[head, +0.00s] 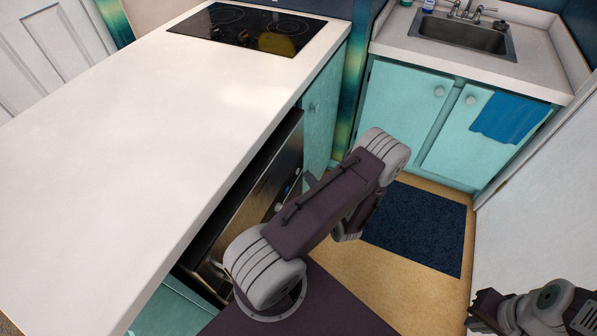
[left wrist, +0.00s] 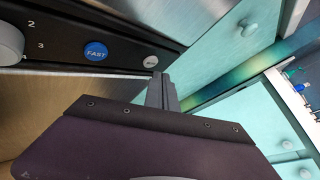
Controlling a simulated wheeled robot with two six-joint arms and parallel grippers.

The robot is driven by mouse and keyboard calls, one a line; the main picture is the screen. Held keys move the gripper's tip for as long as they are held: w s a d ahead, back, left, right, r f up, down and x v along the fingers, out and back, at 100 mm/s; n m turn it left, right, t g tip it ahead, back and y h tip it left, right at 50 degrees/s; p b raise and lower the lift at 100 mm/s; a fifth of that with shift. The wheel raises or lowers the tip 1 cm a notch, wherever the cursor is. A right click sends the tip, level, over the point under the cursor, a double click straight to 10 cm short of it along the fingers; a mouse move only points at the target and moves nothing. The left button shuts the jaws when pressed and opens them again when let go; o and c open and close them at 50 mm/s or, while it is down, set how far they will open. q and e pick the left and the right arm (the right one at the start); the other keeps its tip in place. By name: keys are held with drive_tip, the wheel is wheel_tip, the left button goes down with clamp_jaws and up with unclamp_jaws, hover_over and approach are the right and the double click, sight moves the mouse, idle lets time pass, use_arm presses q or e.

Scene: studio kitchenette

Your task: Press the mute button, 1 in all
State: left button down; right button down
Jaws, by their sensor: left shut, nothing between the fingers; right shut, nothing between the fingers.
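A small round pale grey button (left wrist: 151,62) sits on the dark oven control panel (left wrist: 120,57) in the left wrist view. Its lettering is too small to read surely; it looks like the mute button. A larger blue button marked FAST (left wrist: 96,52) is to its left. My left gripper (left wrist: 158,77) is shut and empty, its fingertips just below the grey button in the picture; I cannot tell whether they touch it. In the head view my left arm mostly hides that gripper. My right gripper (head: 474,311) is shut and empty at the lower right, away from the panel.
A grey knob (left wrist: 8,42) with numbers is at the panel's left. The oven (head: 250,210) sits under the white counter (head: 130,150), whose edge overhangs it. Teal cabinets (head: 405,105), a sink (head: 462,38) and a dark blue mat (head: 420,225) are across the floor.

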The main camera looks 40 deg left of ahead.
use_arm(q)
drive_tip(key=shift+w+d, duration=0.25)
drive_tip(key=shift+d, duration=0.55)
drive_tip(key=shift+w+d, duration=0.25)
drive_tip(key=shift+d, duration=0.55)
drive_tip(key=shift+w+d, duration=0.25)
drive_tip(key=shift+d, duration=0.55)
